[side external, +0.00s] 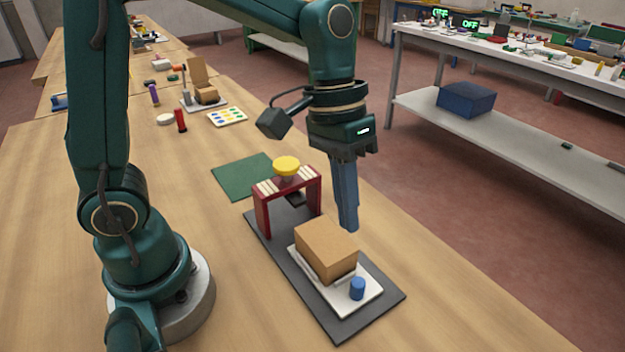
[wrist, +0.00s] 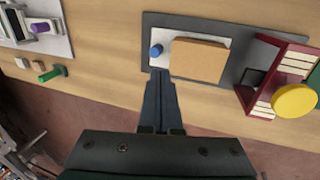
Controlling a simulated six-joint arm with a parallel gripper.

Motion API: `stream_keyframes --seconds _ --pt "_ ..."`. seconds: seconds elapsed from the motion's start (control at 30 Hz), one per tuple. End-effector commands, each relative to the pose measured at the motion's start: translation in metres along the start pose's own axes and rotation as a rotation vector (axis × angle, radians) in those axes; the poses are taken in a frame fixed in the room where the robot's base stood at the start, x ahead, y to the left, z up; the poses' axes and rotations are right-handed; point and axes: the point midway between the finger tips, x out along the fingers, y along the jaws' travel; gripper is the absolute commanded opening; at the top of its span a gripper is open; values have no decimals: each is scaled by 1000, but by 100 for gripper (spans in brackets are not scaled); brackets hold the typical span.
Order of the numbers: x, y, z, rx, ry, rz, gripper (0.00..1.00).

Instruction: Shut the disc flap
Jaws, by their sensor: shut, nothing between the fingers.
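No part is clearly identifiable as the disc flap. A dark grey base (side external: 349,325) carries a red arch (side external: 262,215) with a round yellow knob (side external: 286,165) and cream strips on top. A small dark piece (side external: 295,198) under the arch is mostly hidden. A tan box (side external: 326,248) sits on a white plate with a blue cylinder (side external: 357,288). My gripper (side external: 350,228) is shut and empty, pointing down beside the box, on the side away from my base. In the wrist view its fingertips (wrist: 160,72) appear just below the box's left corner, near the blue cylinder (wrist: 156,50).
A green mat (side external: 245,176) lies behind the arch. Farther back are a white plate with an upright tan panel (side external: 197,74), a red cylinder (side external: 181,120) and a dotted card (side external: 227,117). The wooden table's front right is clear.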

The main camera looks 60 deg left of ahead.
Motion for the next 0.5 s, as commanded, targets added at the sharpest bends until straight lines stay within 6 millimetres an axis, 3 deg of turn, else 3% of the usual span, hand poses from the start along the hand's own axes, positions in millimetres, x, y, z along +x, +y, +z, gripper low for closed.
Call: stream_keyframes --seconds 0.2,0.5 --pt "-43 11 -1 1 6 0 0" --pt "-74 19 0 0 2 0 0"
